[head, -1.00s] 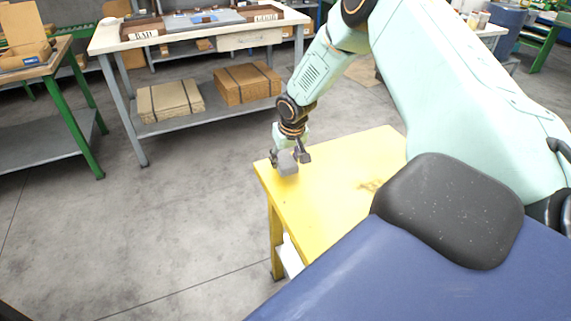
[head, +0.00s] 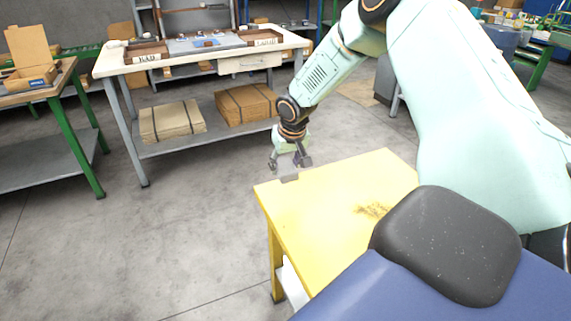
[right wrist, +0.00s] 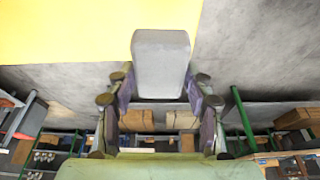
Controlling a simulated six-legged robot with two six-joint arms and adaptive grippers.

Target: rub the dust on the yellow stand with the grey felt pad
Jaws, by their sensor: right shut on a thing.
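The yellow stand (head: 315,220) is in the middle of the head view, with a brown dust patch (head: 372,209) on its top toward the right. My right gripper (head: 288,162) is at the stand's far left edge, well away from the dust. It is shut on the grey felt pad (right wrist: 160,65), which sticks out between the fingers in the right wrist view. The pad overlaps the yellow edge there. In the head view a grey part of it (head: 290,178) shows at the stand's edge; whether it touches the top I cannot tell. My left gripper is out of view.
A white-topped workbench (head: 200,57) with cardboard stacks (head: 172,119) on its lower shelf stands behind. A green-legged table (head: 85,150) is at the left. Grey floor (head: 160,230) lies open left of the stand. My own dark and blue body parts cover the lower right.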

